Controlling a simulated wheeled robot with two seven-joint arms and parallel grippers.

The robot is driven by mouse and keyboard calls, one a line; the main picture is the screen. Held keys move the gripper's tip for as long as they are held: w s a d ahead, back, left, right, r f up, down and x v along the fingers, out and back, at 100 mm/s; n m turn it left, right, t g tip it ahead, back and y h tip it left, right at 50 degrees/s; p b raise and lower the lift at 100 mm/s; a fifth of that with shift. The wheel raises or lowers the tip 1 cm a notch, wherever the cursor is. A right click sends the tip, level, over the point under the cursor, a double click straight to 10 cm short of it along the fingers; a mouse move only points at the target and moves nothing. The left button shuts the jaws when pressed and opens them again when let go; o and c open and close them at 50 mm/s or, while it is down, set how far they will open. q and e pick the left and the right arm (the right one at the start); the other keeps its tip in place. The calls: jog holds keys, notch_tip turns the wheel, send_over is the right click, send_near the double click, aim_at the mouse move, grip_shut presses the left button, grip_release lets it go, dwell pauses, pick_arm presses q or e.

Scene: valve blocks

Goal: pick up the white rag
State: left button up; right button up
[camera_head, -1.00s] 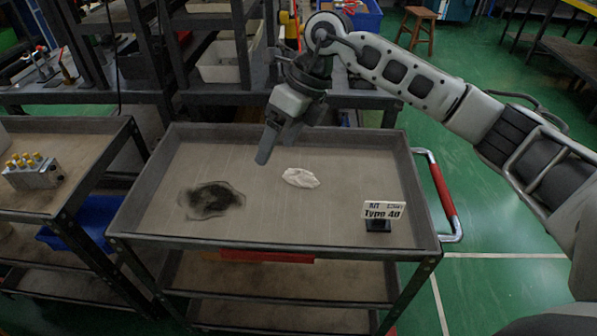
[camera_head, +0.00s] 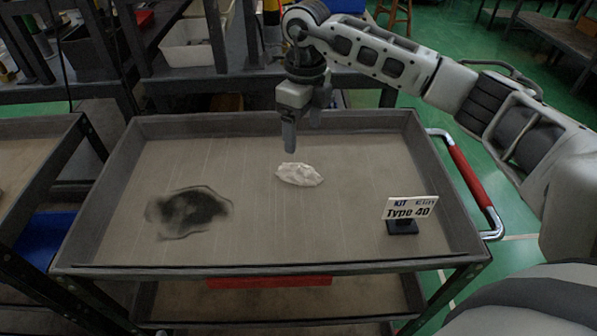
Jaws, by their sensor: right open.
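The white rag (camera_head: 299,175) lies crumpled on the top tray of the cart (camera_head: 255,261), a little right of the tray's middle. My right gripper (camera_head: 302,140) hangs from the arm that comes in from the right. It points down with its jaws open, above and just behind the rag in the picture. It looks empty and apart from the rag. My left gripper is not in view.
A dark stain (camera_head: 189,211) spreads on the tray left of the rag. A sign reading Type 40 (camera_head: 410,208) stands near the tray's right front corner. Raised rims edge the tray, and a red handle (camera_head: 468,177) is at its right. Another cart stands at left.

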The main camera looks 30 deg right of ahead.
aim_at(300, 163)
jog(key=f, duration=1)
jog(key=shift+a+f, duration=0.25)
jog(key=shift+a, duration=0.1)
jog(key=c, duration=1.1)
